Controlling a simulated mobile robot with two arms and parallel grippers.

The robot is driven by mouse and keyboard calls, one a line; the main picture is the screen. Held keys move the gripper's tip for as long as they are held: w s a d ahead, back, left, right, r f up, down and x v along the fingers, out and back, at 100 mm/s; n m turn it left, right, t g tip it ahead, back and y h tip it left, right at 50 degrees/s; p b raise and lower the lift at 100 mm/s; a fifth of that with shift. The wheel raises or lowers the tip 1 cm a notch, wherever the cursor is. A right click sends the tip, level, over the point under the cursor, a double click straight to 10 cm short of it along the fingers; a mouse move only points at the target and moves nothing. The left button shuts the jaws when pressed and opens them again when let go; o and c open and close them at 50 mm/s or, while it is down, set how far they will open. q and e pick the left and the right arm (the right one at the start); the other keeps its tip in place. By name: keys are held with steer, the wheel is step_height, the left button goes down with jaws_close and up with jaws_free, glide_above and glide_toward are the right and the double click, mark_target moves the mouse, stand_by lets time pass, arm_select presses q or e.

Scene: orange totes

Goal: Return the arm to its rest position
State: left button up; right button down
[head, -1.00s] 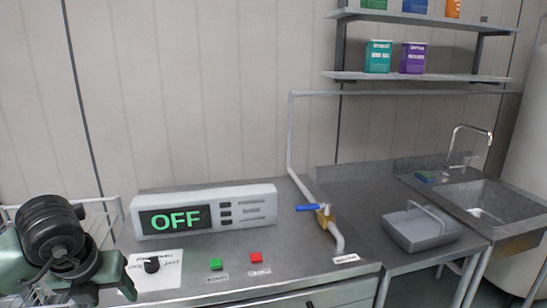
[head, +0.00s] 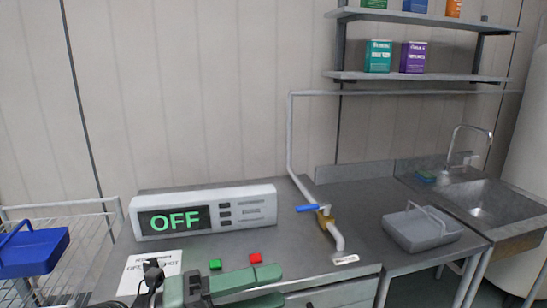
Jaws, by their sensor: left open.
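My left gripper (head: 278,287) is at the bottom centre of the head view, over the front of the metal counter. Its two green fingers point right and stand apart, with nothing between them. A grey device (head: 260,208) with a display reading OFF stands behind it. A green button (head: 215,264) and a red button (head: 256,258) show just beyond the upper finger. A printed sheet (head: 140,268) lies to the left, with a black knob (head: 152,268) at its lower edge, partly hidden. My right gripper is not in view.
A blue bin (head: 34,252) sits on a wire rack (head: 92,222) at the left. A pipe with a blue-handled valve (head: 308,208) rises right of the device. A grey basket (head: 422,228) and a sink (head: 482,208) are further right. A shelf (head: 430,77) holds boxes above.

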arm_select(q)
steer(key=w+a+n+t+y, duration=0.4)
steer(key=a+n+t+y, duration=0.25)
steer(key=n+t, duration=0.35)
steer(key=w+a+n+t+y, duration=0.45)
steer(key=a+n+t, duration=0.3)
steer(key=n, duration=0.55)
steer(key=s+a+f+n+g+y, duration=0.1)
steer(key=a+f+n+g+y, duration=0.3)
steer(key=f, duration=0.4)
steer(key=s+a+f+n+g+y, duration=0.1)
steer(key=a+f+n+g+y, duration=0.15)
steer(key=f+n+y, duration=0.4)
steer(key=s+d+f+g+h, duration=0.1)
steer(key=s+f+g+h, duration=0.2)
steer(key=s+f+g, duration=1.4)
steer(key=s+f+t, duration=0.2)
steer(key=s+f, duration=0.1)
steer(key=f, duration=1.3)
steer(key=s+f+t, duration=0.2)
steer(key=s+f, duration=0.2)
steer(key=f, duration=1.1)
steer(key=s+a+f+g, duration=0.1)
steer(key=s+a+f, duration=0.1)
steer(key=s+f, duration=1.4)
steer(key=shift+s+a+f+g, duration=0.2)
steer(key=shift+a+f+g, duration=0.05)
steer(key=shift+a+g, duration=0.05)
